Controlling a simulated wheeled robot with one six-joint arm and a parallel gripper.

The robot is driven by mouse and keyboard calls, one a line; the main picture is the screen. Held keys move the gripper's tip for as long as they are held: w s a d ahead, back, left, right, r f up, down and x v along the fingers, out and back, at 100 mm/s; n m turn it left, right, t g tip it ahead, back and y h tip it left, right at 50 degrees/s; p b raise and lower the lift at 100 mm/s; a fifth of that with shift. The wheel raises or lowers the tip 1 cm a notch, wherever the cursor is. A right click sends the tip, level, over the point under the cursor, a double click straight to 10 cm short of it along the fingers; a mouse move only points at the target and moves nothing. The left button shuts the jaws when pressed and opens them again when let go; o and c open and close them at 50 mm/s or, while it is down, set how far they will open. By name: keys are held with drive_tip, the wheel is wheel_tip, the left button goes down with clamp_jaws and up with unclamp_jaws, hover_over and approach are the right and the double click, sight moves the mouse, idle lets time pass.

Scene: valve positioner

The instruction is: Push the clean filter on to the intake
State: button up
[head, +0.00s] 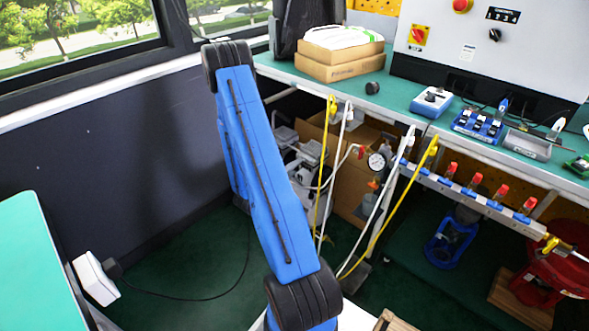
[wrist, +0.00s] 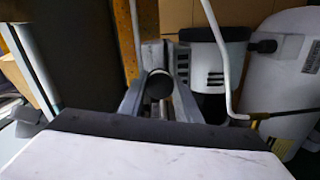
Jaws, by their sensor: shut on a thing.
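My gripper (wrist: 159,98) shows in the wrist view as two grey fingers reaching forward, shut on a dark round filter (wrist: 159,84). Just beyond it are the grey ribbed body and the white-and-black motor housing of the compressor (wrist: 214,50). The intake itself is hidden behind the filter and fingers, and I cannot tell whether the filter touches it. In the head view my blue arm hides the gripper, while the compressor (head: 307,150) shows partly under the bench. Another dark round piece (head: 374,88), perhaps a filter, lies on the green bench top.
The bench (head: 385,98) carries cardboard boxes (head: 340,70) and a blue-sided control box (head: 432,102). White and yellow hoses (head: 385,215) hang in front of the compressor. A white pipe (wrist: 222,60) stands close right of the gripper, beside a white tank (wrist: 288,75).

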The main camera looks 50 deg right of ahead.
drive_tip(key=shift+d, duration=0.45)
drive_tip(key=o, duration=1.1)
drive_tip(key=shift+o, duration=0.2)
drive_tip(key=w+a, duration=0.2)
drive_tip(key=a, duration=1.5)
drive_tip(key=shift+a, duration=0.15)
drive_tip(key=shift+s, duration=0.1)
